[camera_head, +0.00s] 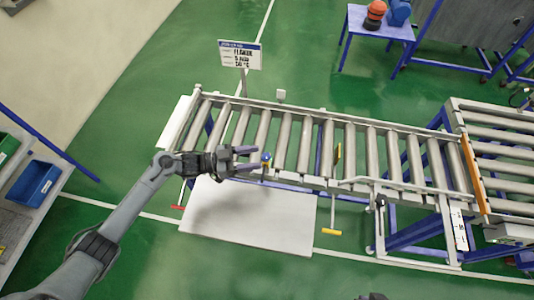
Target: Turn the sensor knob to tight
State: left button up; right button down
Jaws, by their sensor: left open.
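A small sensor (266,158) with a blue top and a yellow part below sits at the near rail of the roller conveyor. Its knob is too small to make out clearly. My left gripper (256,159) comes in from the left at the near rail. Its fingers are apart and point right at the sensor, with the tips right beside it. I cannot tell whether they touch it. My right gripper does not show.
The roller conveyor (376,150) runs across the middle, with a yellow upright plate (338,157) further right. A sign (240,55) stands behind it. A white panel (255,215) lies below the near side. A blue bin (34,184) is at the left.

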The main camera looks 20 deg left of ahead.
aim_at(266, 156)
pick_arm(q)
jog(key=x, duration=0.4)
jog(key=shift+w+d, duration=0.1)
jog(key=shift+w+d+p, duration=0.15)
jog(key=shift+d+p, duration=0.15)
